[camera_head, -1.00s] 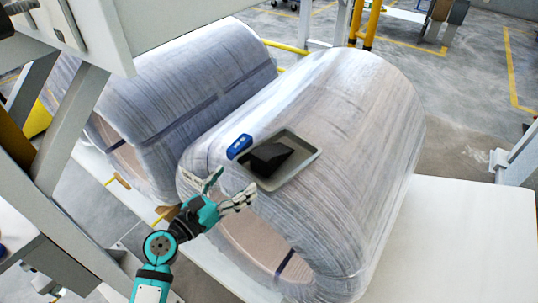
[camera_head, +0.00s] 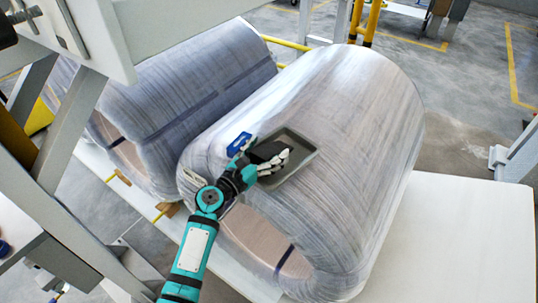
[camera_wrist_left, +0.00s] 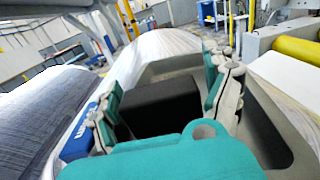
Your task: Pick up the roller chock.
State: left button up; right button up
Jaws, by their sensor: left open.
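The roller chock (camera_head: 265,149) is a black wedge-shaped block in a shallow grey tray (camera_head: 309,143) on top of the nearer wrapped coil. My left gripper (camera_head: 263,156) is open at the tray, its fingers partly hiding the chock in the head view. In the left wrist view the chock (camera_wrist_left: 160,103) lies between the two spread teal and grey fingers (camera_wrist_left: 166,98). A gap shows on the right side; contact on the left cannot be told. My right gripper is not in view.
A blue item (camera_head: 239,143) lies on the coil just left of the tray, close to a left finger. The nearer coil (camera_head: 350,110) and a second coil (camera_head: 190,85) stand side by side. A grey frame (camera_head: 75,130) stands at the left. A white surface (camera_head: 460,230) at right is clear.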

pick_arm(q)
jog(key=shift+c, duration=1)
jog(key=c, duration=1.4)
jog(key=shift+o, duration=0.2)
jog(key=shift+r, duration=0.1)
jog(key=shift+r, duration=0.1)
